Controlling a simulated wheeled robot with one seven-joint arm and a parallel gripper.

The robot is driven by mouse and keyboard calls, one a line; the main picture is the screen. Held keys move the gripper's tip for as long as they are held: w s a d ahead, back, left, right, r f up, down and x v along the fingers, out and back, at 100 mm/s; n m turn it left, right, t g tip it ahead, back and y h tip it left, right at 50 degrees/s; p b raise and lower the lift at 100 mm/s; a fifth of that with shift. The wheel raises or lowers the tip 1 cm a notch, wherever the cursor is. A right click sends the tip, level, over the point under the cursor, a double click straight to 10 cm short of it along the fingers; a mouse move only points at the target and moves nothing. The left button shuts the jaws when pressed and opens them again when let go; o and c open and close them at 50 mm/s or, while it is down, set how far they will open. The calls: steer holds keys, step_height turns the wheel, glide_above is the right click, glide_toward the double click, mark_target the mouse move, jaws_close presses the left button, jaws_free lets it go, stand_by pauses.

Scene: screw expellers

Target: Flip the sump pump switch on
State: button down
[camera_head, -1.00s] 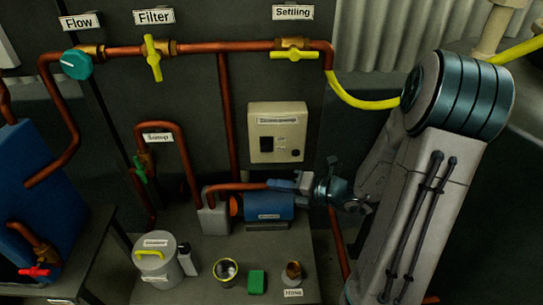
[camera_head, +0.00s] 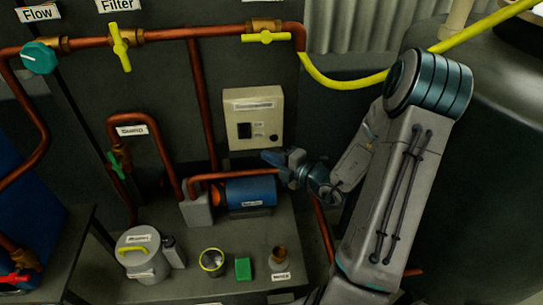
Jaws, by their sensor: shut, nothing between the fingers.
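A beige switch box (camera_head: 253,105) is on the dark panel, with a label too blurred to read. A black rocker switch (camera_head: 244,130) is at its lower left and a dark round knob (camera_head: 273,138) at its lower right. I cannot tell the rocker's position. My gripper (camera_head: 267,157) is shut and empty, pointing left just below the box's lower right, apart from the rocker. I cannot tell whether it touches the box. The blue pump motor (camera_head: 250,191) lies on the bench below my gripper.
Copper pipes (camera_head: 200,100) run across the panel, with a yellow-handled valve (camera_head: 265,38) above the box. A lidded grey pot (camera_head: 145,258), a cup (camera_head: 212,261), a green block (camera_head: 243,268) and a small brown pot (camera_head: 278,256) stand on the bench front.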

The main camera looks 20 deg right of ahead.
mark_target(242, 138)
steer(key=shift+w+a+f, duration=0.2)
steer(key=shift+w+a, duration=0.3)
steer(key=shift+w, duration=1.1)
steer(key=shift+w+a+f, duration=0.15)
steer(key=shift+w+a, duration=0.4)
steer(key=shift+w, duration=1.05)
steer(key=shift+w+a+f, duration=0.2)
steer(key=shift+w+a, duration=0.3)
steer(key=shift+w, duration=1.1)
